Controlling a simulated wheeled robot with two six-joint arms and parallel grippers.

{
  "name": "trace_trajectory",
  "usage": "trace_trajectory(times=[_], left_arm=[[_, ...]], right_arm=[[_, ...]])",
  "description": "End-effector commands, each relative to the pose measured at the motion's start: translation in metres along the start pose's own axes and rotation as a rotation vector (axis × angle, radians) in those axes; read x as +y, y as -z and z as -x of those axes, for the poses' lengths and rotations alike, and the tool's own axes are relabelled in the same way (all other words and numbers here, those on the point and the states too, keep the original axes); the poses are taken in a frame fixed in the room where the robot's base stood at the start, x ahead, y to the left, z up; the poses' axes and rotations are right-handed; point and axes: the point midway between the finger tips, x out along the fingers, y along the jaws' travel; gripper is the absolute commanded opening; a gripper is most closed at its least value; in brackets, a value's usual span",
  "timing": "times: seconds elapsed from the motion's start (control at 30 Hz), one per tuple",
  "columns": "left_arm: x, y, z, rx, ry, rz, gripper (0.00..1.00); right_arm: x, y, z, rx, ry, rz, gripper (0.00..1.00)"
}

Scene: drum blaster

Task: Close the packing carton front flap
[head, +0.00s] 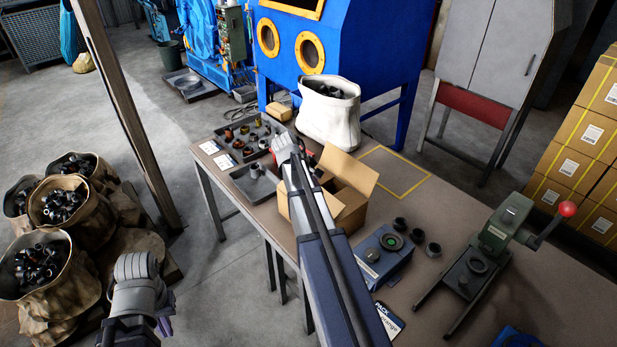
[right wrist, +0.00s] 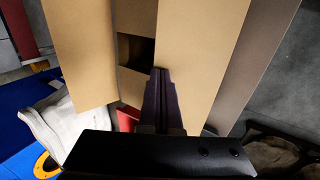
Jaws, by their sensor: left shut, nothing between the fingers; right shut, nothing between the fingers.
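The open packing carton (head: 353,212) stands on the bench in the head view, partly hidden behind my right arm. One broad flap (head: 348,170) stands raised on its right side, and part of another shows left of my arm. In the right wrist view, a wide cardboard panel (right wrist: 200,60) lies right of a dark opening (right wrist: 136,50), with another panel (right wrist: 80,50) to the left. My right gripper (right wrist: 161,72) is shut and empty, its tips over the cardboard; contact cannot be told. My left gripper (head: 165,326) is shut and empty, low at the left, away from the bench.
A white sack (head: 328,115) stands behind the carton. Parts trays (head: 255,185) lie to its left. A blue box (head: 384,258), dark rings and a green lever press (head: 490,240) are to the right. A yellow-outlined area (head: 400,175) is bare.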

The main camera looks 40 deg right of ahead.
Motion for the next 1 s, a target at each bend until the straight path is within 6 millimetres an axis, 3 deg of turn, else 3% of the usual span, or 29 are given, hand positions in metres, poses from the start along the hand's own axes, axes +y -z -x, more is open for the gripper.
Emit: trace_trajectory(times=[0.43,1.0], left_arm=[[0.0,0.0,-0.005,0.0,0.0,0.0,0.0],[0.002,0.001,-0.015,0.0,0.0,0.0,0.0]], right_arm=[[0.008,0.002,-0.036,0.0,0.35,-0.002,0.0],[0.006,0.0,-0.048,0.001,0.382,0.001,0.0]])
